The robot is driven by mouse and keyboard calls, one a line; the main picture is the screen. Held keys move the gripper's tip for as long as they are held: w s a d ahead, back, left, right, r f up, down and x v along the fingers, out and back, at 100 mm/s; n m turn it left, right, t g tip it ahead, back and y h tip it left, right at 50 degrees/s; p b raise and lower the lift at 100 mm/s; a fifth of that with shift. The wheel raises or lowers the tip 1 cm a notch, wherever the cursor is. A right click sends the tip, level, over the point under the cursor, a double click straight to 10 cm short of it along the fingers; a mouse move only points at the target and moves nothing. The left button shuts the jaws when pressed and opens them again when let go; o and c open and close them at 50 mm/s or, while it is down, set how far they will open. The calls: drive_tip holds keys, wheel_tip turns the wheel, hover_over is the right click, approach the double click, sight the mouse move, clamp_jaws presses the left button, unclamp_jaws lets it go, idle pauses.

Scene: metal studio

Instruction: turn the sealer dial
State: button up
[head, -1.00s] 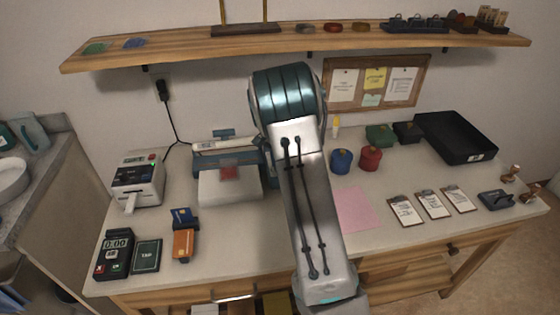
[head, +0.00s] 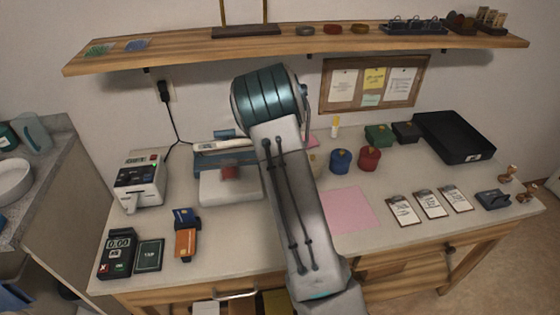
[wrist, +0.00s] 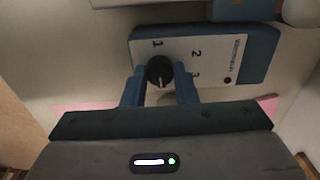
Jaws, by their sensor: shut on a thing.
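The sealer (head: 229,188), a white and blue-grey machine, stands on the bench at centre left in the head view, its right side hidden by my arm. In the wrist view, its control panel (wrist: 215,55) has a white face with the numbers 1, 2 and 3, a dark red spot and a blue casing. The round black dial (wrist: 159,71) has a pale mark on its lower half. My gripper (wrist: 159,83) is shut on the dial, with one blue finger on each side. In the head view my gripper is hidden behind my arm.
A label printer (head: 139,181), card reader (head: 117,254) and cards stand to the left. Blue (head: 341,160) and red (head: 369,157) jars, a pink sheet (head: 350,210), clipboards (head: 431,205) and a black tray (head: 480,150) lie to the right. A wooden shelf (head: 180,59) hangs above.

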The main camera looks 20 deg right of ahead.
idle(0.4)
drive_tip(key=o, duration=1)
wheel_tip(320, 180, up, 14)
idle(0.3)
